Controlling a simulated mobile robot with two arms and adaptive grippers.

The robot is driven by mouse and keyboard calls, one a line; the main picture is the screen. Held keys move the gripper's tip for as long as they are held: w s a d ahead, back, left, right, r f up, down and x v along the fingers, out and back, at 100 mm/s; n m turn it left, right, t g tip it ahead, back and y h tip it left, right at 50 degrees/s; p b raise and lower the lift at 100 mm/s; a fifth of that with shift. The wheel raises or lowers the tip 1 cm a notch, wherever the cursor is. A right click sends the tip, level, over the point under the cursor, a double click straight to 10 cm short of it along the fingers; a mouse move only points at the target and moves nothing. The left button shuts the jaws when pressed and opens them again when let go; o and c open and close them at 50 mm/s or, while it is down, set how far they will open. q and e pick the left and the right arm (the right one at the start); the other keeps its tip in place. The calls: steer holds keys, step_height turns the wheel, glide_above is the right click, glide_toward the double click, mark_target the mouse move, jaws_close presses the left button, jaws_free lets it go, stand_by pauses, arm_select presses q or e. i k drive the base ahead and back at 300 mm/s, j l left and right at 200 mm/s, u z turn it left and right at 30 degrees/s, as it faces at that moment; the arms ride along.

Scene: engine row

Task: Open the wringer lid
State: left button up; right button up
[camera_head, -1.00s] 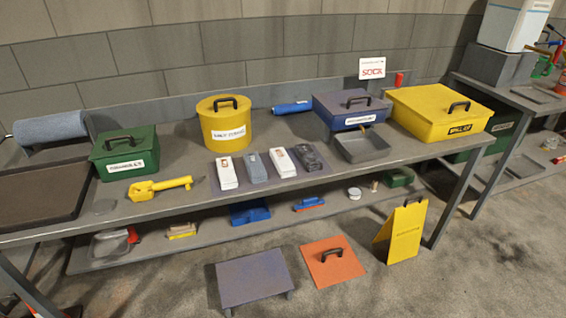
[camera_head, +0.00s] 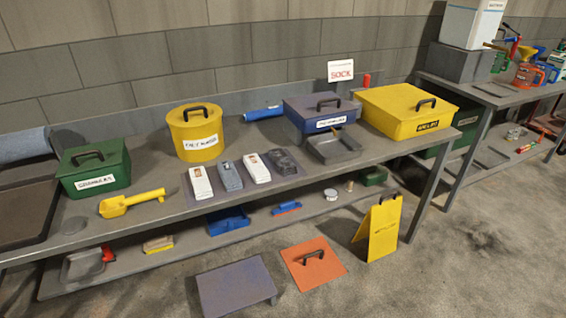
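Several lidded containers with black handles stand on the long grey bench, all with lids down. They are a green box (camera_head: 94,168), a round yellow tub (camera_head: 196,134), a blue box with a dark lid (camera_head: 320,113) and a wide yellow box (camera_head: 407,112). Each has a front label too small to read surely, so I cannot tell which one has the wringer lid. Neither of my grippers is in view.
The bench (camera_head: 215,208) also holds a yellow scoop (camera_head: 130,202), an open grey tray (camera_head: 333,146) and several small packs. On the floor are a low purple-grey platform (camera_head: 237,287), an orange panel (camera_head: 313,263) and a yellow sign (camera_head: 380,230). Floor at right is clear.

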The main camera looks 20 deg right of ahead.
mark_target(320, 98)
steer(key=i+l, duration=0.15)
steer(key=l, duration=0.25)
steer(key=i+l, duration=0.15)
steer(key=l, duration=0.2)
steer(key=i+l, duration=0.15)
steer(key=l, duration=0.25)
steer(key=i+l, duration=0.15)
steer(key=l, duration=0.25)
